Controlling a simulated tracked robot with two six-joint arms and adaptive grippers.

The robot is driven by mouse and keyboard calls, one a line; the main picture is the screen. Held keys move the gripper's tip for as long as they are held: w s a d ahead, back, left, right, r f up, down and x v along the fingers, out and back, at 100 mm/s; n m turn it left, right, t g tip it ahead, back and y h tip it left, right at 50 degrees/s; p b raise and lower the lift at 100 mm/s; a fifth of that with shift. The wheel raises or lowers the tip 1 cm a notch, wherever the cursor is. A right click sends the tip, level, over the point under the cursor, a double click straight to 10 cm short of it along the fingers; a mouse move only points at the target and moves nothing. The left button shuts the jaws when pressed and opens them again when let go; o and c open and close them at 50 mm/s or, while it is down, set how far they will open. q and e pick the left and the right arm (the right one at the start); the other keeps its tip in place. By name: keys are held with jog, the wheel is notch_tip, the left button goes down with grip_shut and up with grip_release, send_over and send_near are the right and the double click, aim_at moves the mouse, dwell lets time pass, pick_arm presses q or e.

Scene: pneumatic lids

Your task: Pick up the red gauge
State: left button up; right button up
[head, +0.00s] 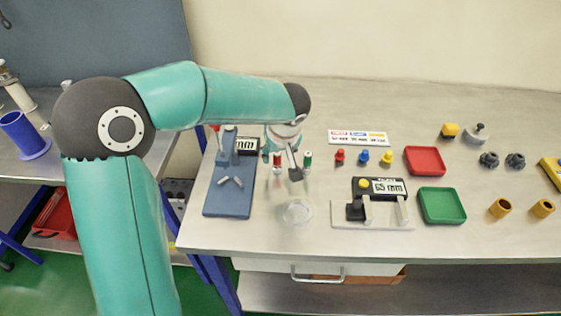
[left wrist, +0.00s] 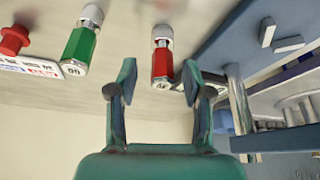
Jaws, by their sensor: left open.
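The red gauge (head: 278,165) is a small red handle with a pale end, on the table just right of the blue stand. The left wrist view also shows the red gauge (left wrist: 162,62), between and beyond my fingertips and nearer the right-hand finger. My left gripper (head: 290,168) reaches down beside it, partly overlapping it in the head view. In the left wrist view my left gripper (left wrist: 160,82) is open, with nothing held between its fingers. My right gripper is not in view.
A green gauge (head: 308,160) stands close to the right of the red one. A blue stand (head: 229,200) is on the left, a clear round dish (head: 298,211) in front. A measuring device (head: 375,222), red tray (head: 425,146) and green tray (head: 441,189) lie further right.

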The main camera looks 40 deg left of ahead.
pick_arm(q)
jog(key=shift+w+a+f, duration=0.1)
jog(key=shift+f, duration=0.35)
jog(key=shift+c, duration=0.2)
jog(key=shift+r, duration=0.1)
grip_shut()
